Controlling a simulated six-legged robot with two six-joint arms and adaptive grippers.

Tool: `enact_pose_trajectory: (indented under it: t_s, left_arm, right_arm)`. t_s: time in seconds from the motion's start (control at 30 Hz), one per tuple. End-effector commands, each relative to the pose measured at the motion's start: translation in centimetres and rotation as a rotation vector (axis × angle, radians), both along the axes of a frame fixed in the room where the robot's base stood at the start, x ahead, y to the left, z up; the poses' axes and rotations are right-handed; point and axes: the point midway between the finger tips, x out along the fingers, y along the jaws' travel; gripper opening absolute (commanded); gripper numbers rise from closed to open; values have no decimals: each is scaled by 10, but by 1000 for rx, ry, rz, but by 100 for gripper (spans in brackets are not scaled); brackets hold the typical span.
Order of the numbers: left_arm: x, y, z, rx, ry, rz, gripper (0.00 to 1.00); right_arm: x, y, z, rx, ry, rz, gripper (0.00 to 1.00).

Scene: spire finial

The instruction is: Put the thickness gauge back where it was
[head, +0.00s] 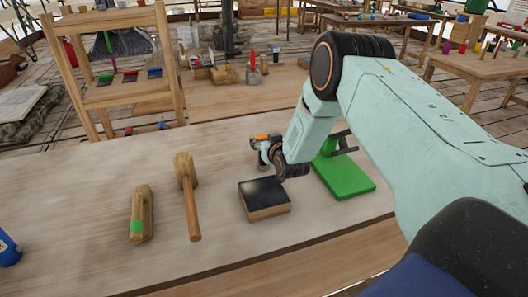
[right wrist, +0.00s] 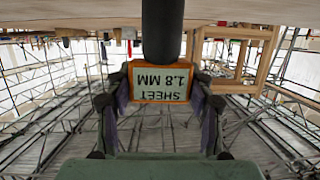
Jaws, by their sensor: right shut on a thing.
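My right gripper (head: 264,148) is over the workbench, behind a dark-topped wooden block. It is shut on an orange-framed piece, which appears to be the thickness gauge (head: 262,137). In the right wrist view the gauge (right wrist: 160,82) sits between the two fingers of my right gripper (right wrist: 158,98). Its pale face reads "SHEET 1.8 MM", upside down in that picture. The gauge's lower part is hidden in the head view, and I cannot tell whether it touches the bench. My left gripper is not in view.
The dark-topped block (head: 264,193) lies in front of my right gripper. A green stand (head: 345,178) is to its right, partly behind my arm. A mallet (head: 187,180) and a wooden tool with a green patch (head: 141,213) lie left. Bench (head: 90,190) between them is clear.

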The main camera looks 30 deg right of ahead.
Motion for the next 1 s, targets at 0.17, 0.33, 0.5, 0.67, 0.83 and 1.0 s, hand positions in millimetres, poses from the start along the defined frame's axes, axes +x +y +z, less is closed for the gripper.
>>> enact_pose_trajectory:
  t_s: [0.17,0.33,0.5,0.67,0.83,1.0]
  left_arm:
    - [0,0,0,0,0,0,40]
    - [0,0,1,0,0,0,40]
    - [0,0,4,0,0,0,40]
    - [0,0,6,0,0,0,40]
    - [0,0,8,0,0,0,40]
    - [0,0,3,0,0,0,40]
  right_arm:
    - [1,0,2,-1,-4,0,11]
    - [1,-1,8,-1,-5,-1,11]
    - [2,0,38,1,-8,-1,11]
    - [1,-1,69,1,-7,-2,11]
    - [1,0,92,0,-6,0,11]
    - [0,0,101,-2,-4,0,11]
